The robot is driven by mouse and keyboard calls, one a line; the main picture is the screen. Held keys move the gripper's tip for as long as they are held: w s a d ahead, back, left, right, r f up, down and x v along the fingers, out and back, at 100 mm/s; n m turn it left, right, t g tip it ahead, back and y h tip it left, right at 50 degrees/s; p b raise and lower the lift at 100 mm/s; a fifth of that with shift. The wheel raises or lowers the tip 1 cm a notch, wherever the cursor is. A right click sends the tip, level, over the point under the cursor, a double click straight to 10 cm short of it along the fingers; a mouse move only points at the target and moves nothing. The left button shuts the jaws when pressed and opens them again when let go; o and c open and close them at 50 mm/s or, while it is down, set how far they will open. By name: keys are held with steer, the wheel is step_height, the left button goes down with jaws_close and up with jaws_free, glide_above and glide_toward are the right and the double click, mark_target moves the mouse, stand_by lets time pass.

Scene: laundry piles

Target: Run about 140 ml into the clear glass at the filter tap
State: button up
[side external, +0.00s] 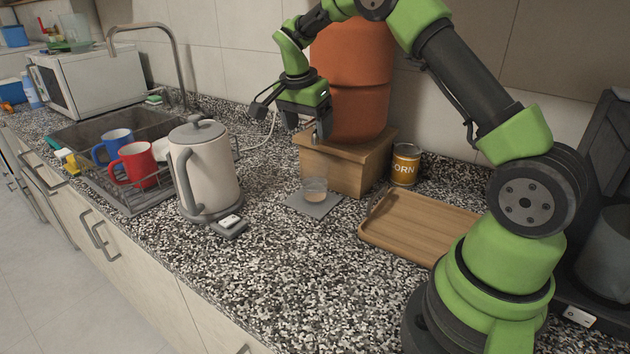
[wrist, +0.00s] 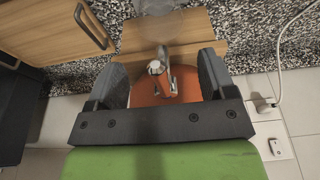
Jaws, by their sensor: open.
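The clear glass (side external: 316,186) stands upright on a small grey mat (side external: 300,205) below the filter tap (side external: 320,132), with a shallow layer of liquid in it. In the wrist view the glass (wrist: 168,24) is a faint clear shape at the top. The terracotta filter (side external: 352,75) stands on a wooden block (side external: 340,165). My gripper (side external: 307,121) is open at the filter's front. In the wrist view the tap (wrist: 164,70) shows between the open jaws of my gripper (wrist: 160,62), apart from both. I cannot tell whether water is running.
A kettle (side external: 203,165) stands left of the glass. A wooden tray (side external: 420,222) and a corn can (side external: 405,165) are to the right. A dish rack (side external: 130,205) with mugs is at the left. The front counter is clear.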

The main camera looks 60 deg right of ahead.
steer(key=shift+r, duration=0.1)
steer(key=shift+d+r+v, duration=0.1)
steer(key=shift+d+v, duration=0.25)
steer(key=shift+v, duration=1.1)
steer(key=shift+d+r+v, duration=0.1)
steer(key=shift+d+v, duration=0.25)
steer(key=shift+v, duration=1.1)
steer(key=shift+d+r+v, duration=0.1)
steer(key=shift+d+v, duration=0.25)
steer(key=shift+v, duration=1.05)
steer(key=s+a+r+n+t+y, duration=0.2)
steer(key=s+a+r+n+t, duration=0.1)
steer(key=s+a+r+n, duration=0.55)
steer(key=s+a+f+n+t+y, duration=0.2)
steer(key=s+a+f+n+t, duration=0.2)
steer(key=s+a, duration=0.5)
steer(key=s+n, duration=0.1)
steer(key=s, duration=0.5)
steer(key=shift+f+y, duration=0.15)
steer(key=shift+y, duration=0.25)
steer(key=shift+s+n, duration=0.1)
steer(key=shift+n, duration=0.15)
